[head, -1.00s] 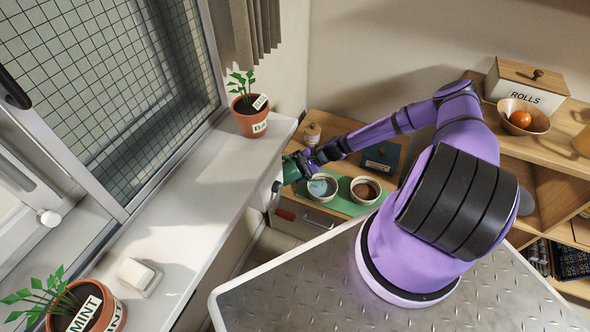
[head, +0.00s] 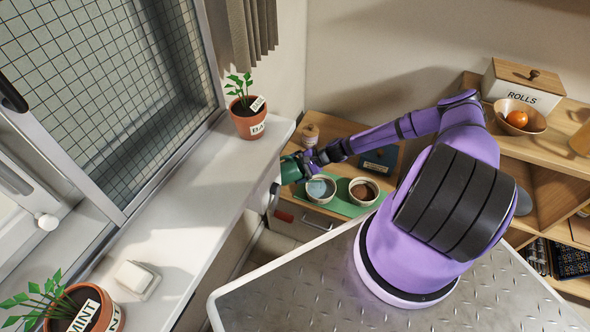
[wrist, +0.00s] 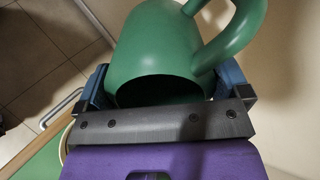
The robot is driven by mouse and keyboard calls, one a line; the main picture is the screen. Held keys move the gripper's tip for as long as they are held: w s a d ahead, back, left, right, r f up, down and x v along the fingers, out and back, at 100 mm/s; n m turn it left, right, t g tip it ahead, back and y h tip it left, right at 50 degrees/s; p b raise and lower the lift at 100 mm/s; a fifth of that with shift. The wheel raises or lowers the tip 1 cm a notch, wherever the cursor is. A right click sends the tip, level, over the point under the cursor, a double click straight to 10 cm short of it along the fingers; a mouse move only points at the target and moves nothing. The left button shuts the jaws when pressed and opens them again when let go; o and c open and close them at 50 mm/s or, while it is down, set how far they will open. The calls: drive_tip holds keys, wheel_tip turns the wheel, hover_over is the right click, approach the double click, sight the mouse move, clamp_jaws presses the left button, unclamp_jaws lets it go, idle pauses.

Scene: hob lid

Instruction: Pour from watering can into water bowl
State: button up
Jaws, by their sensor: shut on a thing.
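My gripper (wrist: 165,95) is shut on the green watering can (wrist: 155,45), with a blue-grey finger on each side of its body in the wrist view. The can's dark opening and curved handle show there. In the head view the can (head: 291,170) is held beside the sill's end, at the left edge of the bowls; its spout is hard to make out. The water bowl (head: 320,198) is a pale bowl with blue inside, on a green mat (head: 342,207). The can is above and left of it. I cannot tell whether water is flowing.
A second bowl with brown contents (head: 363,191) stands on the mat, right of the water bowl. A potted plant (head: 248,122) stands on the white sill (head: 190,210) near the can. A jar (head: 310,134) and a dark blue box (head: 380,160) stand behind the bowls.

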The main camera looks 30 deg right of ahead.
sight(299, 165)
drive_tip(key=shift+s+d+r+t+y, duration=0.3)
drive_tip(key=shift+d+r+t+y, duration=0.05)
drive_tip(key=shift+d+r+y, duration=0.35)
drive_tip(key=shift+s+d+r+t+y, duration=0.25)
drive_tip(key=shift+d+r+t+y, duration=0.1)
drive_tip(key=shift+d+r+y, duration=0.4)
idle(2.0)
drive_tip(key=shift+a+f, duration=0.2)
